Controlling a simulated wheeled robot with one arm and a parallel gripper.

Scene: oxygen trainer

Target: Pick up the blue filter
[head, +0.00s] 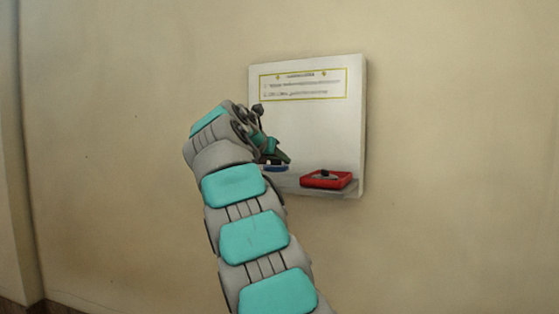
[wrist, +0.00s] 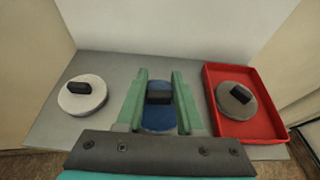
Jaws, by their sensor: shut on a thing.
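The blue filter (wrist: 158,115) is a round blue disc with a dark handle block on top, in the middle of the wrist view. My gripper (wrist: 160,90) has its two green fingers on either side of the dark handle and is shut on it. The disc shows between and below the fingers, over the grey shelf; I cannot tell whether it touches the shelf. In the head view, part of the blue filter (head: 275,168) shows below my gripper (head: 276,152), and my arm hides the left of the shelf.
A white filter (wrist: 83,97) with a dark handle lies on the grey shelf (wrist: 110,68) at left. At right a red tray (wrist: 264,130) holds a grey filter (wrist: 237,99). A white panel (head: 330,130) with a yellow-framed notice (head: 304,85) stands behind the shelf.

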